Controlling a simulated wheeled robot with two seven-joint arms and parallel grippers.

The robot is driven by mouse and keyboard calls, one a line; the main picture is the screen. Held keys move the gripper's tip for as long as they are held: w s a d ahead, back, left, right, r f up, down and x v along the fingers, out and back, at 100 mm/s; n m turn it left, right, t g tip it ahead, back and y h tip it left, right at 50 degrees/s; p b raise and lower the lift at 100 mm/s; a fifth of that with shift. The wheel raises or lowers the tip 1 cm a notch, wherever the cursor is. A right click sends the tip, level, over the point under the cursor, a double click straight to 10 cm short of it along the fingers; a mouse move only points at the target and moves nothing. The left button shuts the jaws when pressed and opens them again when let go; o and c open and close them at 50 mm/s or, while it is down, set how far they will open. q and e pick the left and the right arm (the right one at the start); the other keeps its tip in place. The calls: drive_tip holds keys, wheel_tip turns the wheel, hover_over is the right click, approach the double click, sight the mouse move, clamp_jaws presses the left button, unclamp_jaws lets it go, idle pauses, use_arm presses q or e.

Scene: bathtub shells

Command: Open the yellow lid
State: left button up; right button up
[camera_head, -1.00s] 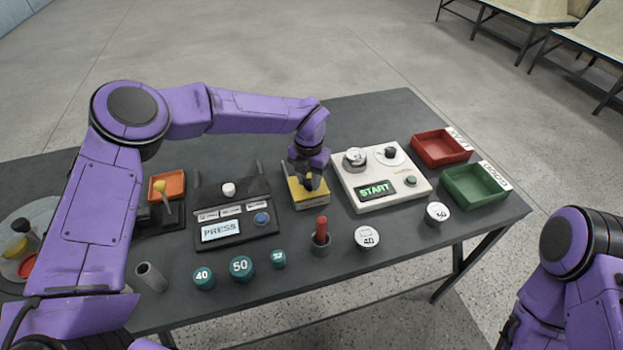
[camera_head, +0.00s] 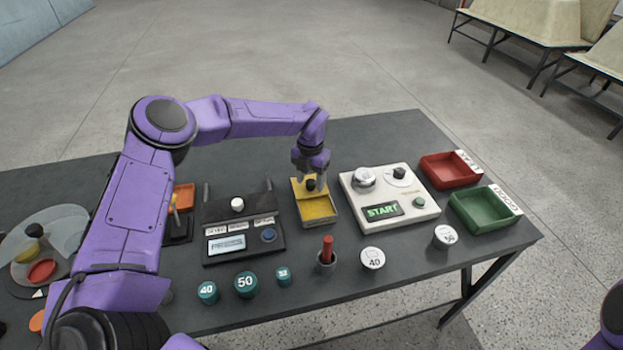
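The yellow box (camera_head: 333,216) stands on the dark table between the black PRESS panel and the white START panel. Its front part is uncovered and shows a yellow inside. The yellow lid (camera_head: 296,187) is at the back of the box, with a dark knob on it. My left gripper (camera_head: 311,184) points down at the lid, its fingers around the dark knob and seemingly shut on it. The fingers partly hide the lid, so its exact tilt is hard to tell. Only a bit of my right arm shows at the lower right; its gripper is out of view.
The PRESS panel (camera_head: 222,229) is close on the left, the white START panel (camera_head: 404,212) close on the right. Red (camera_head: 437,178) and green (camera_head: 470,221) trays are further right. Several numbered weights and a holder with a red stick (camera_head: 327,250) stand in front.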

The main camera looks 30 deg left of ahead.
sight(311, 182)
use_arm(q)
drive_tip(key=shift+w+r, duration=0.1)
drive_tip(key=shift+r, duration=0.15)
wheel_tip(311, 182, up, 10)
drive_tip(key=b, duration=0.2)
idle(0.4)
